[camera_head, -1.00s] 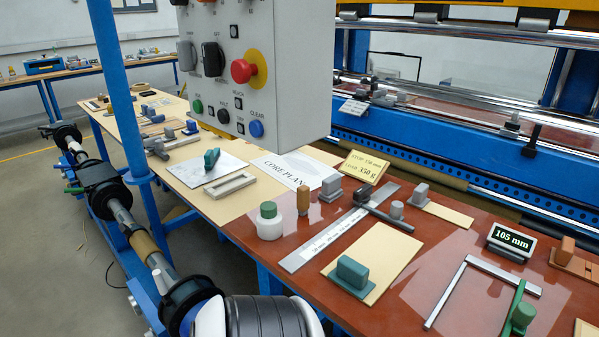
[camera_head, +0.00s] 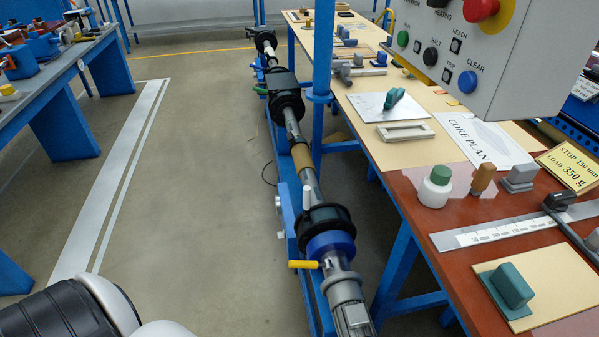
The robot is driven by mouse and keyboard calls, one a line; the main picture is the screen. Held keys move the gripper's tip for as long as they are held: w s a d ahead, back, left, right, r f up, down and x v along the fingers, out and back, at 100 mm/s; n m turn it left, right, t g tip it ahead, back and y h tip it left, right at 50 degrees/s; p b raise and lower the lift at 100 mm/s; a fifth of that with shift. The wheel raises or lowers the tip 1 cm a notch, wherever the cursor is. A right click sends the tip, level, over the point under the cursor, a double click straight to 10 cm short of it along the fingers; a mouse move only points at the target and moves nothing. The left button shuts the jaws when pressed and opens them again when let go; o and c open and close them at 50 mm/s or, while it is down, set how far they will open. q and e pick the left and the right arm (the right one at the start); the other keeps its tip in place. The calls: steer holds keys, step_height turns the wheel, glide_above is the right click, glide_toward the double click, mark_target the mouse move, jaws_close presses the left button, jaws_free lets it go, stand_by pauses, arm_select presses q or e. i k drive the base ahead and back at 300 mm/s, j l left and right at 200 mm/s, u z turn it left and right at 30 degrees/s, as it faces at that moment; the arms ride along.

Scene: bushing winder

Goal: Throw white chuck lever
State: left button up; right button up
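A small white lever (camera_head: 306,197) stands upright beside the front black chuck (camera_head: 326,222) on the long winding shaft. A yellow lever (camera_head: 303,264) sticks out to the left below it, by a blue collar (camera_head: 331,243). A green lever (camera_head: 260,91) shows farther back, next to another black chuck (camera_head: 286,103). Neither of my grippers is in view. Only a black and white part of my own arm shows at the lower left, well away from the white lever.
The shaft stands on a blue frame (camera_head: 288,208) along the floor, with a grey motor (camera_head: 349,306) at its near end. The red-brown worktable (camera_head: 415,192) is to the right, under a hanging control box (camera_head: 480,60). A blue bench (camera_head: 60,70) is at left. Open floor (camera_head: 200,180) lies between.

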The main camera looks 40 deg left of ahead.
mark_target(306, 206)
steer(key=u, duration=1)
